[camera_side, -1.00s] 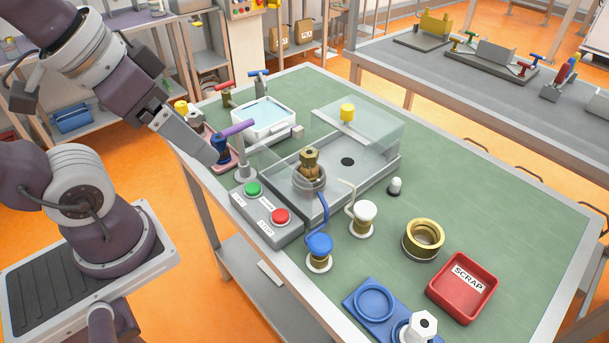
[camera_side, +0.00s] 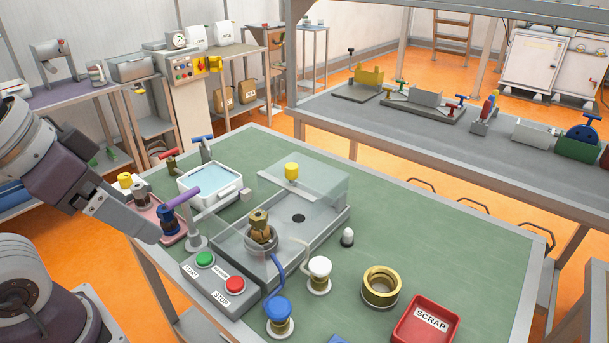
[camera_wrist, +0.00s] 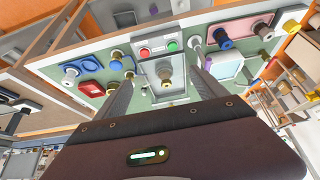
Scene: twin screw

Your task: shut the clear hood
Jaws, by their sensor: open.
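The clear hood (camera_side: 325,187) is a transparent box with a yellow knob (camera_side: 292,171) on top. In the side view it stands over the rear part of a grey metal tray (camera_side: 336,222). The tray's front part is uncovered, and a brass fitting (camera_side: 259,226) stands there in a round holder. My gripper (camera_side: 152,236) is left of the tray, apart from the hood, by the table's left edge. In the wrist view my gripper (camera_wrist: 164,55) has its two fingers spread with nothing held between them. The hood's outline is unclear in that view.
A purple-handled lever (camera_side: 182,198) and a button box (camera_side: 218,281) with green and red buttons stand near my gripper. A water-filled white basin (camera_side: 211,187) is behind them. A blue-topped valve (camera_side: 279,316), white-topped valve (camera_side: 319,274), brass ring (camera_side: 381,288) and red SCRAP bin (camera_side: 427,322) stand rightward.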

